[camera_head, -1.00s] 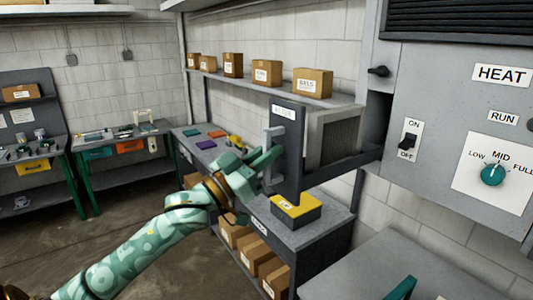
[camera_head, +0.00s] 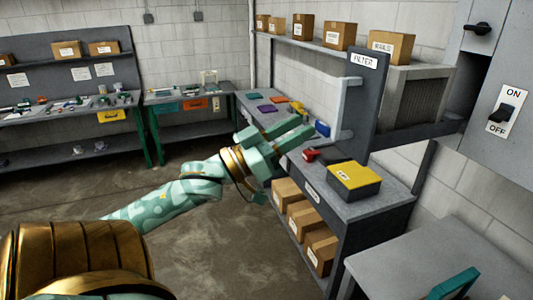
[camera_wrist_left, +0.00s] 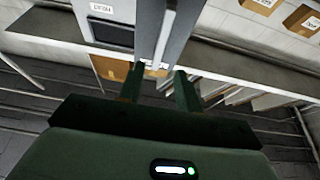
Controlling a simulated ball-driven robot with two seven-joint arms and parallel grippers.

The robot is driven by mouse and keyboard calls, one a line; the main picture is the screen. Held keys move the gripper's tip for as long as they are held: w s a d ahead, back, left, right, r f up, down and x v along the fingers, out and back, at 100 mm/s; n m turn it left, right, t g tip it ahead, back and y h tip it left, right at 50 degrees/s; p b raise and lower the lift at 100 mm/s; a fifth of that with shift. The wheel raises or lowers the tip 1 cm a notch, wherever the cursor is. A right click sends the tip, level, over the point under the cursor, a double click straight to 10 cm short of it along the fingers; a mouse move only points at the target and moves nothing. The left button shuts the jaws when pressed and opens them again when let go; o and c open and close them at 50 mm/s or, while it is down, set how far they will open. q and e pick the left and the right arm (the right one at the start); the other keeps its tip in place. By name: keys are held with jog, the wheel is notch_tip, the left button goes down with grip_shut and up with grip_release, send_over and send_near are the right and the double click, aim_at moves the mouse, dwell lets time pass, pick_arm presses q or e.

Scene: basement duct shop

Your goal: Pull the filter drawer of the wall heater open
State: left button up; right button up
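The filter drawer, with its dark grey front (camera_head: 364,105) labelled FILTER, stands pulled out from the wall heater (camera_head: 486,85). Its pleated filter side (camera_head: 415,100) shows between the front and the heater. A pale vertical handle (camera_head: 346,105) is on the front. My left gripper (camera_head: 297,130) is left of the handle, apart from it, fingers spread and empty. In the left wrist view the open fingers (camera_wrist_left: 157,88) point toward the handle (camera_wrist_left: 150,35), with nothing between them.
A bench (camera_head: 345,208) below the drawer holds a yellow-topped box (camera_head: 354,176) and a red item (camera_head: 311,155). A shelf (camera_head: 325,48) with cardboard boxes runs along the wall. A grey table (camera_head: 420,250) stands at lower right. The floor at left is open.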

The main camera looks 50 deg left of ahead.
pick_arm(q)
jog(key=b+v, duration=0.1)
jog(key=v, duration=0.5)
dwell(0.6)
